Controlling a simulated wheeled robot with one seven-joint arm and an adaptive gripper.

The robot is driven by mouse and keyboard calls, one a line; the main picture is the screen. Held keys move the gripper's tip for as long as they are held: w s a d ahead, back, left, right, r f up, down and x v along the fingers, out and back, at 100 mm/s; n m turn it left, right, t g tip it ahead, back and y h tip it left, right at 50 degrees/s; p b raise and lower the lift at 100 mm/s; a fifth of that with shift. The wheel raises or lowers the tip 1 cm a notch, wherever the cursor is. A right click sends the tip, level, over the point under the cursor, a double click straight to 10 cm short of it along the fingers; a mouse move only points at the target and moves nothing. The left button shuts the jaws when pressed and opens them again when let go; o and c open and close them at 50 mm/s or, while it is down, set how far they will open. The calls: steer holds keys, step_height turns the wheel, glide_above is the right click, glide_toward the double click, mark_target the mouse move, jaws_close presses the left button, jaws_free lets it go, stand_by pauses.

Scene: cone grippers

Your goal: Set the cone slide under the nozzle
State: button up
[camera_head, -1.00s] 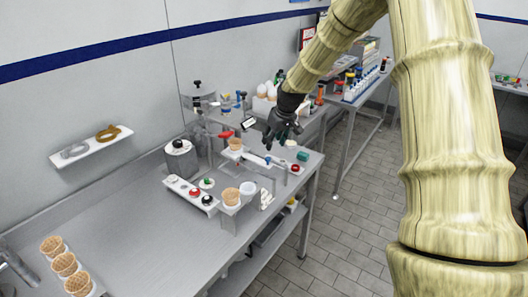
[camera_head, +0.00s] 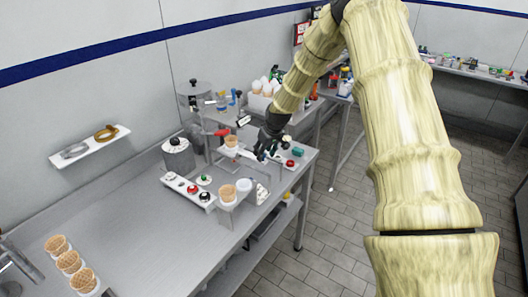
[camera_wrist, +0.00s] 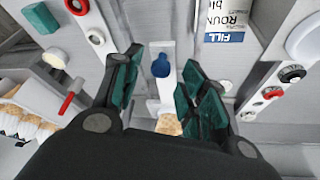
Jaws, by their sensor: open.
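The cone slide (camera_head: 240,153) is a narrow white strip on the bench, with a waffle cone (camera_head: 231,142) standing at its left end. In the wrist view the cone (camera_wrist: 168,125) is partly hidden behind my gripper's body. A blue knob (camera_wrist: 160,65) stands up from the slide. My gripper (camera_head: 266,154) is low over the slide's right end. In the wrist view my gripper (camera_wrist: 160,68) is open, its teal-padded fingers on either side of the knob with gaps visible. The nozzle is not clearly distinguishable; a red lever (camera_head: 221,132) shows beside the cone.
A white panel with knobs (camera_head: 188,190) lies left of the slide. A holder (camera_head: 226,205) with a cone and white cup stands in front. The bench's left middle is clear.

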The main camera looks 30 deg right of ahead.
steer(key=shift+f, duration=0.4)
steer(key=shift+w+f, duration=0.1)
steer(key=shift+w, duration=0.05)
jaws_close()
